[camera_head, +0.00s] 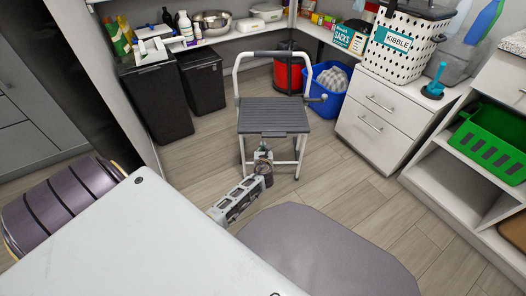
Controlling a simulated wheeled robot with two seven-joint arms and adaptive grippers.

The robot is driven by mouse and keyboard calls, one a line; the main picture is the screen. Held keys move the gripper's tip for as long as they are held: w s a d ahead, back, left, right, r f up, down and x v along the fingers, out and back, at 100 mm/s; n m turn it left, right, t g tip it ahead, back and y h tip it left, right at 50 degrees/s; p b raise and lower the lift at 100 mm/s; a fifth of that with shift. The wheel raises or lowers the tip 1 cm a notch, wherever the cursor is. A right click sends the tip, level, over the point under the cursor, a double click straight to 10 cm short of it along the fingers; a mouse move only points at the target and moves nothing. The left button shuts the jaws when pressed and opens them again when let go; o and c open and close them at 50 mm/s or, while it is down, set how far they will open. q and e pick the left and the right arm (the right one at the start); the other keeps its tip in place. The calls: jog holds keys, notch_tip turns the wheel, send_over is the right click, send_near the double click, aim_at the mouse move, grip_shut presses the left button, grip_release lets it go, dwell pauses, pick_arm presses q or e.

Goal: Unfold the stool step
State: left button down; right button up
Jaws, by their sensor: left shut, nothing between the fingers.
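The step stool (273,115) stands upright on the wood floor in the middle of the head view. It has a dark grey ribbed seat, white tube legs and a white hoop handrail behind the seat. My left gripper (263,149) is just below the seat's front edge, between the front legs, and is shut with nothing in it. It hides part of the stool's lower front, so the folded step cannot be made out clearly. I cannot tell whether the gripper touches the stool. My right gripper is not in view.
Dark bins (158,103) stand left of the stool. A blue tub (328,105) and a red container (288,76) are behind it to the right. White drawers (378,118) and an open shelf with a green basket (492,143) line the right. The floor right of the stool is clear.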

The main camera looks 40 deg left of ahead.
aim_at(263, 137)
pick_arm(q)
jog(key=shift+r, duration=1.1)
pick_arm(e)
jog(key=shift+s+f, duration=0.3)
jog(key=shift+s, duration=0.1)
pick_arm(q)
jog(key=shift+r, duration=0.1)
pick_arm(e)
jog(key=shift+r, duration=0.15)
pick_arm(q)
jog(key=shift+g+h, duration=0.4)
jog(key=shift+g, duration=0.2)
jog(key=shift+w+r+p, duration=0.1)
jog(key=shift+r+p, duration=2)
jog(key=shift+p, duration=3.15)
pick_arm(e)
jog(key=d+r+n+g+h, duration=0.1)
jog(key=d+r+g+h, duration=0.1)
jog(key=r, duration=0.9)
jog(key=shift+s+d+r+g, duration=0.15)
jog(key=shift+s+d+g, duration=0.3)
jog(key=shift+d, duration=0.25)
